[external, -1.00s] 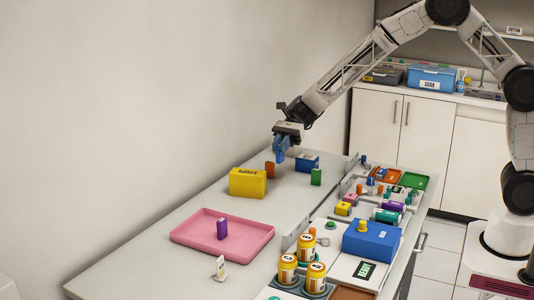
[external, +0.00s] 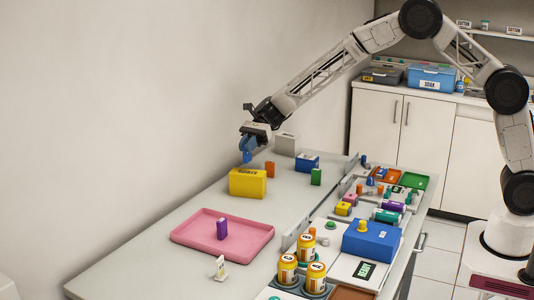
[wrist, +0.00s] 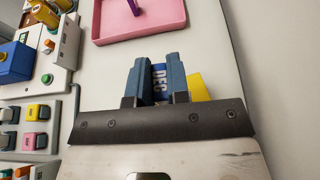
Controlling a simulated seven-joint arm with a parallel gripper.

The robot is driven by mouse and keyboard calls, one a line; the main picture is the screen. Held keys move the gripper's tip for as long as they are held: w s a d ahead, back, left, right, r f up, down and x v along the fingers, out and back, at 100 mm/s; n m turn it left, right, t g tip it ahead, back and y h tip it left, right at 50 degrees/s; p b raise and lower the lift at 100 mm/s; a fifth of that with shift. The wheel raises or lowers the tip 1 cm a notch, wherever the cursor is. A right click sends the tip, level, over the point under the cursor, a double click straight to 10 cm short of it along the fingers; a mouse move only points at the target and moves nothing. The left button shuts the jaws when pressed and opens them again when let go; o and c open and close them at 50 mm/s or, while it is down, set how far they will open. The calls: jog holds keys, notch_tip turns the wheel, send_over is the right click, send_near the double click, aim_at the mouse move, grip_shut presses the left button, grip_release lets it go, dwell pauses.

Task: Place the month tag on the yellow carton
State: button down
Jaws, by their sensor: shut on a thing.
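My gripper (external: 248,144) is shut on a blue month tag (external: 247,157). In the wrist view the tag (wrist: 158,86) reads "DEC" and stands between the two blue-grey fingers (wrist: 156,72). The yellow carton (external: 248,184) stands on the counter, with dark print on its top. The tag hangs above the carton's back edge in the external view, with its lower end close to the top; I cannot tell if there is a gap in depth. In the wrist view part of the yellow carton (wrist: 199,88) shows right of the fingers, mostly hidden by them and the gripper body.
Orange (external: 270,169) and green (external: 316,177) tags, a blue box (external: 306,162) and a grey box (external: 285,146) stand right of the carton. A pink tray (external: 255,243) with a purple tag (external: 222,229) lies in front. The wall (external: 150,110) is behind; counter left of the carton is clear.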

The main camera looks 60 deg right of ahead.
aim_at(246, 155)
dwell(0.3)
jog(key=shift+f, duration=1.7)
jog(key=shift+f, duration=0.15)
jog(key=c, duration=1.1)
grip_release()
jog(key=shift+d+r, duration=0.15)
jog(key=shift+r, duration=0.05)
jog(key=v, duration=1.1)
jog(key=shift+d, duration=0.35)
jog(key=shift+r, duration=0.1)
